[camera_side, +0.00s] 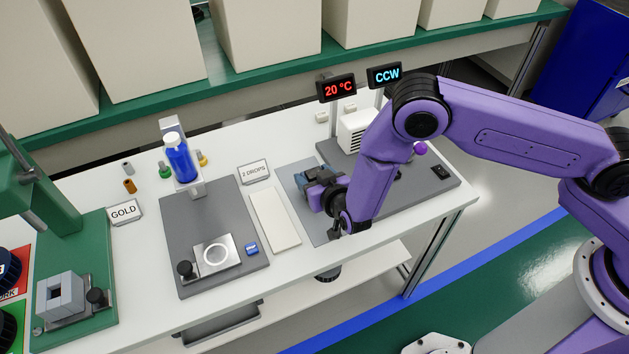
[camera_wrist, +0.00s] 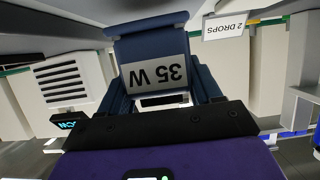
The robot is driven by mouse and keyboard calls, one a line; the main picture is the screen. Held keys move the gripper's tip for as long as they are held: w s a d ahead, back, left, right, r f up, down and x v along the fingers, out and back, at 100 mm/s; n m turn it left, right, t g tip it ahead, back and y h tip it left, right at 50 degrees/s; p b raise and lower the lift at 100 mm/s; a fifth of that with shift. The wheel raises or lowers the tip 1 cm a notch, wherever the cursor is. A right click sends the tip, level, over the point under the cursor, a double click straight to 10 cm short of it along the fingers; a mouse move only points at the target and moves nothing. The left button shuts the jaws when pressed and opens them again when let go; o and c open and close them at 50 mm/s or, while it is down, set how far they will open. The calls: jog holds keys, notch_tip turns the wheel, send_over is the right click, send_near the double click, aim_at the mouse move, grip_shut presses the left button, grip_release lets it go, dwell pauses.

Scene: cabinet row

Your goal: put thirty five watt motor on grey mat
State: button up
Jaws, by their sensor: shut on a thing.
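The blue motor (camera_wrist: 150,46) carries a white label reading "35 W", upside down in the wrist view. My gripper (camera_side: 318,189) is shut on the motor, whose dark blue body (camera_side: 303,180) also shows in the side view. The grey mat (camera_side: 311,226) lies on the white bench between a pale tile and a darker board. The motor is over the mat's middle part in the side view. My gripper hides some of the motor and mat, and I cannot tell whether the motor touches the mat.
A pale tile (camera_side: 275,219) and a "2 DROPS" sign (camera_side: 254,171) are left of the mat. Farther left, a dark board (camera_side: 222,268) holds a blue bottle (camera_side: 181,161). A white vented unit (camera_side: 354,132) and display posts stand behind, right of the mat.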

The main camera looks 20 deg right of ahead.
jog(key=shift+f, duration=0.8)
jog(key=shift+f, duration=0.15)
jog(key=o, duration=1.5)
jog(key=v, duration=1.2)
